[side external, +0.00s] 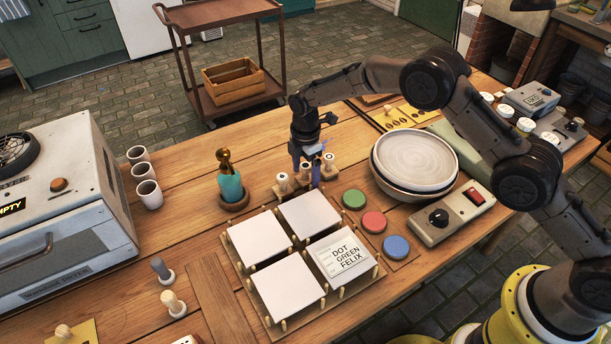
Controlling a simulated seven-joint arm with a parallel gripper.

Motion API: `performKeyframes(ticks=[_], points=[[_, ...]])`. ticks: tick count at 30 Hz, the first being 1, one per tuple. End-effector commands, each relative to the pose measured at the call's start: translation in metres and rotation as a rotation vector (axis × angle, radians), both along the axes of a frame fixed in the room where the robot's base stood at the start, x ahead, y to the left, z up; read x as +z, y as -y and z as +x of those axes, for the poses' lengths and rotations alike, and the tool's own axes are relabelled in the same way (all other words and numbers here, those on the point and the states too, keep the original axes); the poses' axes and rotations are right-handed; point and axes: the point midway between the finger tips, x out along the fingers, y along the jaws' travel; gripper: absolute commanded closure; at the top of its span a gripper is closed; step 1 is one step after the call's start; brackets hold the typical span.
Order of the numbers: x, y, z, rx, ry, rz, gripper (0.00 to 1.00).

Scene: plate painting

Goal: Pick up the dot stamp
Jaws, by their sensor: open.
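Several stamps with pale wooden knob handles stand in a small wooden rack (278,192) near the middle of the table. The left stamp (282,182) and the right stamp (328,162) show beside my gripper (307,170). A middle stamp (305,172) shows between its fingers. My gripper points down with its fingers open, one on each side of that middle handle, and it is not closed on it. I cannot tell which stamp is the dot stamp, as their faces are hidden. A card (343,256) reads "DOT GREEN FELIX".
White tiles (260,238) lie on a pegged board in front of the rack. Green (354,199), red (374,222) and blue (396,247) pads sit to the right. Stacked plates (416,160) stand behind them. A teal-handled tool (230,186) stands close on the left.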

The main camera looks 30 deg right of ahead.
Motion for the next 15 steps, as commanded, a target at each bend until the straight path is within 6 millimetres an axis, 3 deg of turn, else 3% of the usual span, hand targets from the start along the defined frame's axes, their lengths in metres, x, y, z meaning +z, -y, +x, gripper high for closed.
performKeyframes(ticks=[2,15], points=[[0.0003,-0.0001,0.0000,0.000,0.000,0.000,0.15],[0.0006,-0.0001,0.0000,0.000,0.000,0.000,0.95]])
